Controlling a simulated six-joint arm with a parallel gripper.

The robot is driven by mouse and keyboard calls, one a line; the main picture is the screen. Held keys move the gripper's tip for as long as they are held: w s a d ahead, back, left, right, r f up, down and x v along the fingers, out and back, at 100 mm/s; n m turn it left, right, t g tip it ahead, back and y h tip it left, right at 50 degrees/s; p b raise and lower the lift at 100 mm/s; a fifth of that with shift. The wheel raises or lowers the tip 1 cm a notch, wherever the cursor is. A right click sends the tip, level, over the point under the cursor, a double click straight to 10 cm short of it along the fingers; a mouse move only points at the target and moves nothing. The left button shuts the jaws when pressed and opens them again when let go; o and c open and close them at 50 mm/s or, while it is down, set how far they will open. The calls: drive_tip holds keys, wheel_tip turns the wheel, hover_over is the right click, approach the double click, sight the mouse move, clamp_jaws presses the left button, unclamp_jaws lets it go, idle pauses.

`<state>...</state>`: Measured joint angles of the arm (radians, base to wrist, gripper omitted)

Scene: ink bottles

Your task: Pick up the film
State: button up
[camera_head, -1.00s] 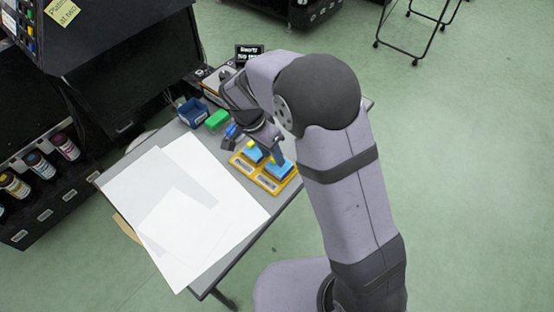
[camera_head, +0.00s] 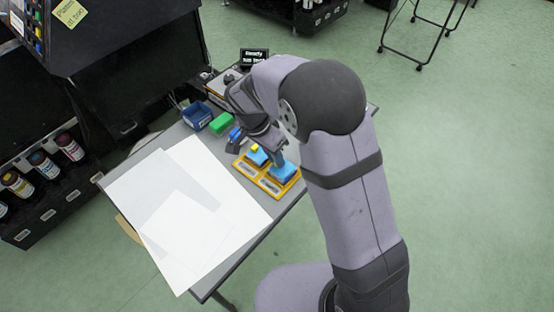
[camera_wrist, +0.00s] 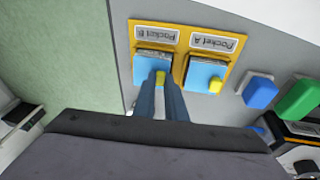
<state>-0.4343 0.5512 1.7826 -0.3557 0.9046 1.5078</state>
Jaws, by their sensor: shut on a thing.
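A yellow tray (camera_head: 264,189) with two labelled pockets lies on the table; it also shows in the wrist view (camera_wrist: 184,26). Pocket B holds a blue film square (camera_wrist: 148,66) with a yellow tab (camera_wrist: 160,77). Pocket A holds a like blue square (camera_wrist: 202,75) with a yellow tab (camera_wrist: 215,86). My gripper (camera_wrist: 161,84) is shut on the tab of the Pocket B film, which still lies over its pocket. In the head view my gripper (camera_head: 277,158) covers that tab; the Pocket B film (camera_head: 284,173) shows below it.
White sheets (camera_head: 190,215) cover the table to the left of the tray. A blue open box (camera_head: 196,114) and a green block (camera_head: 221,123) stand beyond the tray. A small black sign (camera_head: 254,57) stands at the back. The table edge is close beside the tray.

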wheel_tip(320, 180, up, 15)
drive_tip(key=p, duration=0.3)
idle(1.1)
